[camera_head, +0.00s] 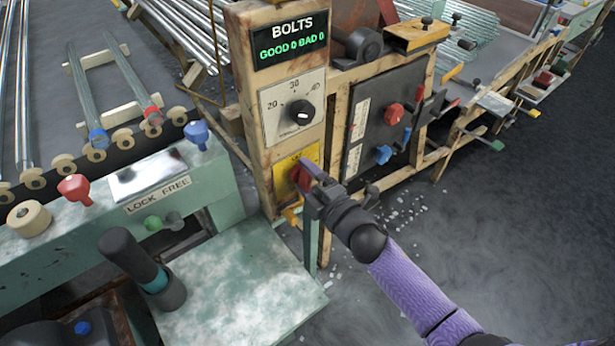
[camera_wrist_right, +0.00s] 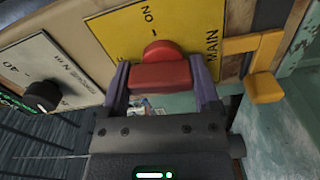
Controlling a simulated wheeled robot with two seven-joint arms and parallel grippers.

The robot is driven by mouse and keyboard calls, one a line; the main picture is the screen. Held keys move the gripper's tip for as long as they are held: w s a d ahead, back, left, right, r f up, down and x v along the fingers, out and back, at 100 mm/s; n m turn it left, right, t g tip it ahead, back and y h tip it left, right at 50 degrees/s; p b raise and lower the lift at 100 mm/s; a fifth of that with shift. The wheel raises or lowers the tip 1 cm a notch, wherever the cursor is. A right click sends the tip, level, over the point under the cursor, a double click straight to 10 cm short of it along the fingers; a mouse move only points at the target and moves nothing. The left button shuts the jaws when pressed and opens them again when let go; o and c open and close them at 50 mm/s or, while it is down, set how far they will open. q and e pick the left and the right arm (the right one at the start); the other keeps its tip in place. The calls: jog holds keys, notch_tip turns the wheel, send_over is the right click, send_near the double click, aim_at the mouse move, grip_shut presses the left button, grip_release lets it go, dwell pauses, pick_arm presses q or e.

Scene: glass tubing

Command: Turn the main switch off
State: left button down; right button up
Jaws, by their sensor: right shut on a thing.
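The main switch is a red knob (camera_head: 300,176) on a yellow plate (camera_head: 312,158) low on the wooden post. In the right wrist view, the yellow plate (camera_wrist_right: 190,25) carries the words ON and MAIN, and the red knob (camera_wrist_right: 160,76) has a raised grip bar. My right gripper (camera_head: 306,180) is at the knob, and in the wrist view its purple fingers (camera_wrist_right: 161,88) are shut on the grip bar from both sides. The fingers and wrist hide part of the knob and plate. My left gripper is not in view.
Above the plate is a black dial (camera_head: 301,113) marked 20 and 30, with a BOLTS display (camera_head: 288,40) over it. A yellow-orange handle (camera_wrist_right: 264,75) sticks out beside the plate. A dark panel (camera_head: 385,115) with red and blue knobs stands to the right.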

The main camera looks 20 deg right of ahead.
jog(key=shift+f+n, duration=0.1)
jog(key=shift+n, duration=0.9)
jog(key=o, duration=1.1)
